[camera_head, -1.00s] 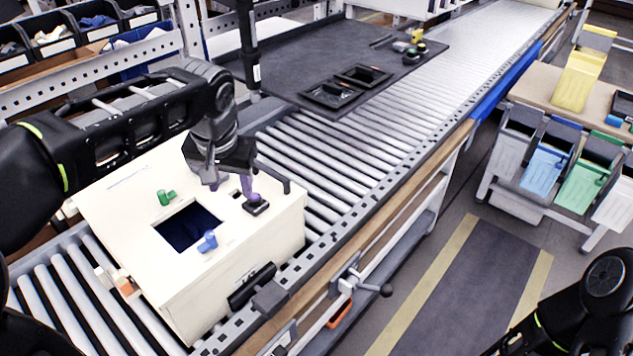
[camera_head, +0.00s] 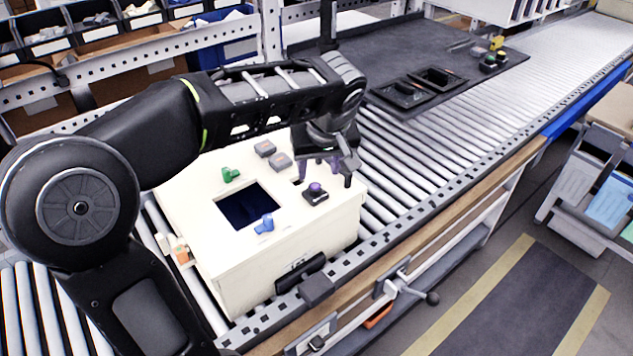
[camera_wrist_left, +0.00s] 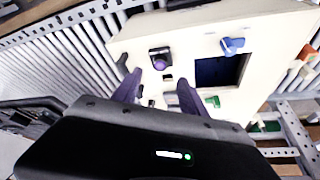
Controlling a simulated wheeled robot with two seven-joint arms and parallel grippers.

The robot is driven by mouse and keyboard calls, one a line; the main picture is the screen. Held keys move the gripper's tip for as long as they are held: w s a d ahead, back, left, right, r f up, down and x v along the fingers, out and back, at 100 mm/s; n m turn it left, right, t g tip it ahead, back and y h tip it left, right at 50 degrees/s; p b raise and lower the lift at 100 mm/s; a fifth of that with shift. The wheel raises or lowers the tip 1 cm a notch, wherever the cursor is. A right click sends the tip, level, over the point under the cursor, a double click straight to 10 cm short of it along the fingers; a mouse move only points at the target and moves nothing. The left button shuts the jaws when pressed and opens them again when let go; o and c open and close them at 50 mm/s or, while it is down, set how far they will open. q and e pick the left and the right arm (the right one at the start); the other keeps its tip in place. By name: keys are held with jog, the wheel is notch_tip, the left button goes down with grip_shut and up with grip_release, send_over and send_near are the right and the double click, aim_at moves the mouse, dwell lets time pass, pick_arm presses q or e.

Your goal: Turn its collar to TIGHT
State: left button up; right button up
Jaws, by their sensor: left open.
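A cream box (camera_head: 235,262) stands on the roller conveyor. On its top, a black fitting with a purple knob (camera_head: 315,188) sits near the right edge; it also shows in the left wrist view (camera_wrist_left: 160,59). I cannot make out a collar or a TIGHT mark. My left gripper (camera_head: 319,172), with purple fingers, is just behind the fitting, open and apparently empty. In the left wrist view its fingers (camera_wrist_left: 157,84) are spread, with the knob beyond them. My right gripper is out of view.
A green handle (camera_head: 230,174) and a blue handle (camera_head: 265,224) flank a dark square opening (camera_head: 247,206) in the box top. Black trays (camera_head: 403,93) rest on the dark mat. Rollers right of the box are clear.

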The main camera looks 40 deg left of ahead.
aim_at(315, 185)
pick_arm(q)
jog(key=p+x, duration=0.1)
jog(key=x, duration=0.6)
jog(key=shift+f, duration=0.25)
jog(key=shift+c, duration=0.3)
grip_shut()
